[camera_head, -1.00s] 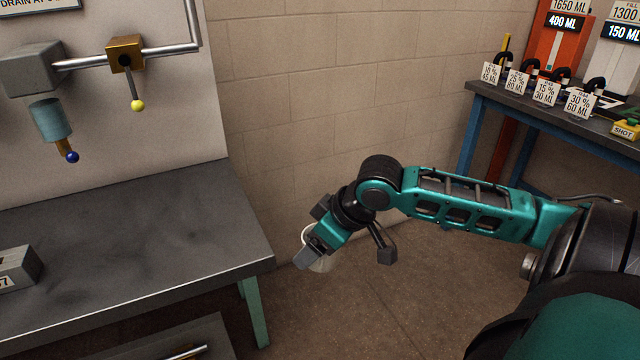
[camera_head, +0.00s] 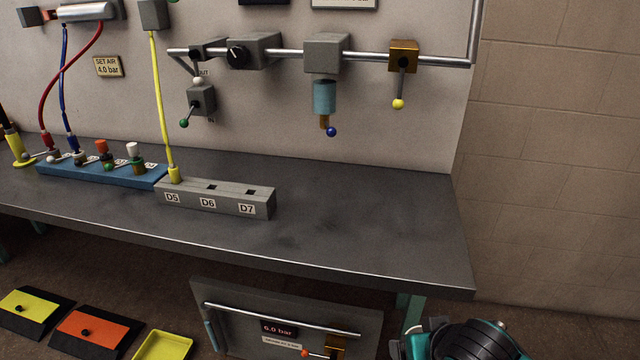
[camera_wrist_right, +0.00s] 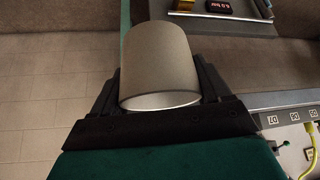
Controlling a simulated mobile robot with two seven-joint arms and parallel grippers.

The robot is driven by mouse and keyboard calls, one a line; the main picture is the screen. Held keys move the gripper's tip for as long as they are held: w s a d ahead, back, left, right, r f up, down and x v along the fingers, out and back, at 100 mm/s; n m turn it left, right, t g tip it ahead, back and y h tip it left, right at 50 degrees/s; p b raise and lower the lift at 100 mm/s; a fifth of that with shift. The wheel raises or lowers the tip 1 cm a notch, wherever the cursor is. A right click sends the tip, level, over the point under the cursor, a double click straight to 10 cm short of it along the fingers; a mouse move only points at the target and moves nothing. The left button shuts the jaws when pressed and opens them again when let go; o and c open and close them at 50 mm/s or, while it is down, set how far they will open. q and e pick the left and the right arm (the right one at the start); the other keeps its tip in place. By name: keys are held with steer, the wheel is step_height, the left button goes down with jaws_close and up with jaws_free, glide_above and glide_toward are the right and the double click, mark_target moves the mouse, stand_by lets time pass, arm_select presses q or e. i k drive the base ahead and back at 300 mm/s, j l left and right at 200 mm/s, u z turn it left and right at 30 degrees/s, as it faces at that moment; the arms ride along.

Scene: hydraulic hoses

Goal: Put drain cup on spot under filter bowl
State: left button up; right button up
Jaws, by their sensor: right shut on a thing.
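The drain cup (camera_wrist_right: 160,60) is a plain grey-beige cylinder with a pale rim, filling the middle of the right wrist view. My right gripper (camera_wrist_right: 161,82) is shut on it, one dark finger on each side. In the head view only part of my right arm shows at the bottom edge, right of the bench, and I cannot make out the cup there. The filter bowl (camera_head: 324,97) is a light blue cylinder under a grey block on the wall pipe, with a brass drain and blue ball (camera_head: 331,132) below. The bench top under it is bare, with no visible mark. My left gripper is out of view.
The dark bench (camera_head: 370,225) is clear right of the grey D5–D7 block (camera_head: 215,198). A brass valve with a yellow ball (camera_head: 398,104) hangs right of the bowl. A blue rack (camera_head: 100,173) and hoses stand left. A panel (camera_head: 290,320) leans below the bench front.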

mark_target(324, 183)
steer(key=j+z, duration=0.1)
steer(key=j, duration=0.65)
steer(key=j+z, duration=0.1)
steer(key=j, duration=0.6)
steer(key=j+z, duration=0.1)
steer(key=j, duration=0.65)
steer(key=k+j+z, duration=0.15)
steer(key=j, duration=0.55)
steer(key=j+z, duration=0.1)
steer(key=j, duration=0.6)
steer(key=i+l+u, duration=0.1)
steer(key=i+l, duration=0.25)
steer(key=i, duration=0.25)
steer(key=i+l+u, duration=0.1)
steer(key=i+l, duration=0.3)
steer(key=i, duration=0.2)
